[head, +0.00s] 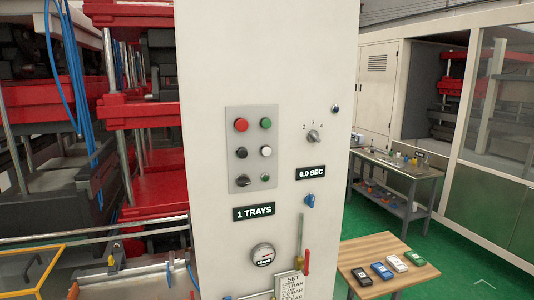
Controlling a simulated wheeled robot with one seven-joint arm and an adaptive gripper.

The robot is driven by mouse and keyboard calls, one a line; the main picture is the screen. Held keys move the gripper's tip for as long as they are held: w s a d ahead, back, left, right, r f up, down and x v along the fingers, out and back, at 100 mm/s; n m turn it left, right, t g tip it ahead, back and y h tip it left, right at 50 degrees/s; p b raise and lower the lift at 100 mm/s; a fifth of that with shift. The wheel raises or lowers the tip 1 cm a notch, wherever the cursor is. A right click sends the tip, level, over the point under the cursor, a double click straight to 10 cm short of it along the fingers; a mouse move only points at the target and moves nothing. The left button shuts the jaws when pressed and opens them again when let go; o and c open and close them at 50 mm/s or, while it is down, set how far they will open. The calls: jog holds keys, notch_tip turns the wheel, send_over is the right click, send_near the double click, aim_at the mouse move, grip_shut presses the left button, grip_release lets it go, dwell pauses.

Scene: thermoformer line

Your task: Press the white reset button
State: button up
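The white reset button (266,151) is a round button on the grey button panel (253,112), which is mounted on a tall white cabinet (330,60). It sits in the panel's right column, in the middle row. A green button (266,124) is above it, a black button (241,153) is to its left, and a small green button or lamp (265,177) is below it. A red button (241,125) is at upper left and a black selector (244,181) at lower left. Nothing covers the white button. My gripper is not in view.
Displays read "1 TRAYS" (254,213) and "0.0 SEC" (311,173). A rotary knob (313,136), gauge (263,255) and red-handled valve (306,231) are nearby. A wooden table (372,245) with several coloured items stands at lower right. Red machinery (150,103) is left.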

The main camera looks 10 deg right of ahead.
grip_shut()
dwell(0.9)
